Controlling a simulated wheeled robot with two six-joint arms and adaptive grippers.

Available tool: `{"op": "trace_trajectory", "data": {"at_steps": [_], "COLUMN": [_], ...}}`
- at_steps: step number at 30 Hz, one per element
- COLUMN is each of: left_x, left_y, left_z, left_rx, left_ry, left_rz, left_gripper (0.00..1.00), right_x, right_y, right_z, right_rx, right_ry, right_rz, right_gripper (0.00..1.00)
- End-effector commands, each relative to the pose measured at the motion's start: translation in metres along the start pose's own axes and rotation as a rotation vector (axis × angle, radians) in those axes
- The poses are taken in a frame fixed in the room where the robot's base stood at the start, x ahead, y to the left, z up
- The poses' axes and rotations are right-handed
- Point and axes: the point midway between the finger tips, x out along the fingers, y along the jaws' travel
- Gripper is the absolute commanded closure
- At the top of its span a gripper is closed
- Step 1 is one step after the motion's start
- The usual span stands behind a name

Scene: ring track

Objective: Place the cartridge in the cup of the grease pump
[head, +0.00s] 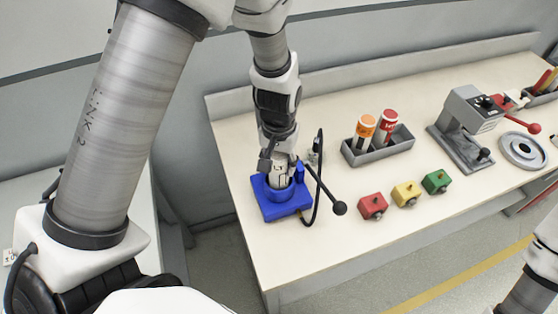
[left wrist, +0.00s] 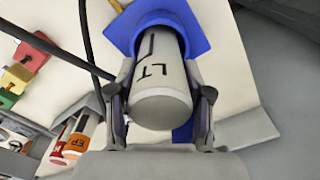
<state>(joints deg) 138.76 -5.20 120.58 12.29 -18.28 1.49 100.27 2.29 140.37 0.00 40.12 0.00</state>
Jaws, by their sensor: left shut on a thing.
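The cartridge is a white cylinder marked "LT". It shows in the left wrist view (left wrist: 160,85) and, small, in the head view (head: 279,172). My left gripper (head: 280,165) is shut on it, with one finger on each side. The grease pump is blue, with a round cup (head: 281,193) on a square base (head: 276,209) and a black lever with a ball knob (head: 339,207). The cartridge stands at the cup, its lower end hidden by the blue rim (left wrist: 152,20); I cannot tell how deep it sits. My right gripper is not in view.
A grey tray (head: 377,152) holds an orange-topped and a red-topped cartridge. Red (head: 373,204), yellow (head: 406,193) and green (head: 436,181) blocks lie on the bench. A grey press (head: 467,128) and a round grey fixture (head: 523,150) stand farther right. The bench front is clear.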

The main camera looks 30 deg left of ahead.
Motion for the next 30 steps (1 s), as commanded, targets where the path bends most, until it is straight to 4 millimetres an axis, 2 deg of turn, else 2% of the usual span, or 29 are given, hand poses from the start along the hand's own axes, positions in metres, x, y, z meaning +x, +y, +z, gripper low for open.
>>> {"op": "trace_trajectory", "data": {"at_steps": [5,6,8,16,20,23,30], "left_x": [0.005,0.005,0.004,0.004,-0.004,-0.02,-0.083], "left_y": [0.0,0.0,0.0,0.0,0.0,0.0,0.0], "left_z": [0.0,0.0,0.0,0.0,-0.001,-0.002,-0.002], "left_rx": [0.0,0.0,0.0,0.0,0.0,0.0,0.0], "left_ry": [0.0,0.0,0.0,0.0,0.003,0.007,0.008], "left_rz": [0.0,0.0,0.0,0.0,0.001,0.001,0.002], "left_gripper": [1.0,0.43,0.25,0.25,0.25,0.25,0.25], "right_x": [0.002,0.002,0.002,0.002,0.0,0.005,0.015], "right_y": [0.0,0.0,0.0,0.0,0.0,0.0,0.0], "right_z": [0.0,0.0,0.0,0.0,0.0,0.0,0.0], "right_rx": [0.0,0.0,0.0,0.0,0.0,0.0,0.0], "right_ry": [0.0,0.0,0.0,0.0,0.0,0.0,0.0], "right_rz": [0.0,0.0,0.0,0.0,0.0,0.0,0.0], "right_gripper": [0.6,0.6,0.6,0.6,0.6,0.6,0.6]}}
